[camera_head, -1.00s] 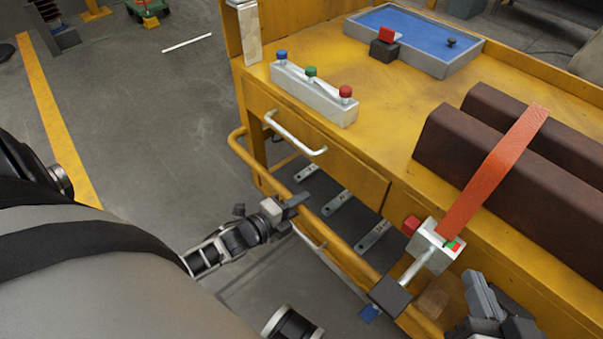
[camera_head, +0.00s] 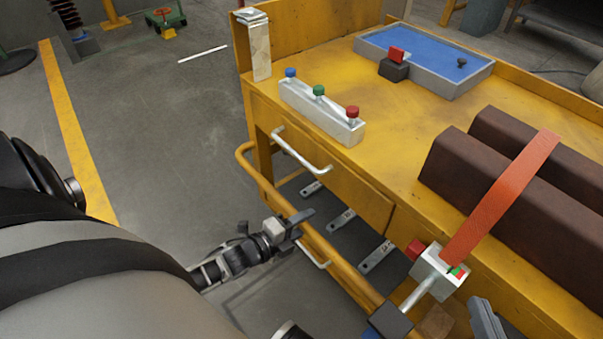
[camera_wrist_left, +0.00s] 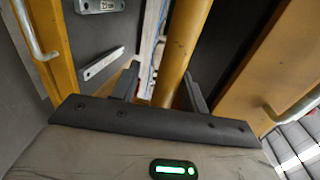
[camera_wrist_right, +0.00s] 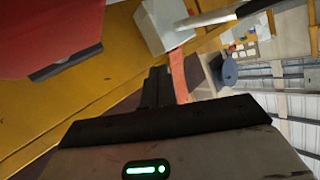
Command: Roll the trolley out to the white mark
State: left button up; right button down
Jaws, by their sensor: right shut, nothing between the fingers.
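The yellow trolley (camera_head: 405,130) fills the right of the head view, with a yellow push bar (camera_head: 333,262) along its near side. The white mark (camera_head: 203,54) is a short line on the floor beyond the trolley's left end. My left gripper (camera_head: 303,217) is at the push bar. In the left wrist view the bar (camera_wrist_left: 178,50) runs between its parted fingers (camera_wrist_left: 160,92), with gaps beside it. My right gripper (camera_wrist_right: 158,88) is shut and empty, near a pale box (camera_wrist_right: 160,25) with a metal rod and an orange strap (camera_wrist_right: 180,75).
On the trolley lie brown bars (camera_head: 520,165) under the strap, a button box (camera_head: 322,112) and a blue tray (camera_head: 425,58). A drawer handle (camera_head: 300,150) sticks out above the push bar. The floor (camera_head: 150,120) between the yellow line (camera_head: 75,130) and trolley is clear.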

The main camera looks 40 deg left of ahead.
pick_arm(q)
jog(key=shift+r, duration=0.1)
jog(key=shift+s+a+r, duration=0.1)
jog(key=shift+s, duration=0.1)
jog(key=p+v, duration=0.4)
jog(key=v, duration=1.1)
jog(key=shift+s, duration=0.3)
pick_arm(e)
jog(key=shift+d+f+g+h, duration=0.3)
jog(key=shift+f+g, duration=0.15)
jog(key=shift+f, duration=0.2)
jog(key=shift+d+f+g+h, duration=0.3)
jog(key=shift+f+g, duration=0.15)
jog(key=shift+f, duration=0.15)
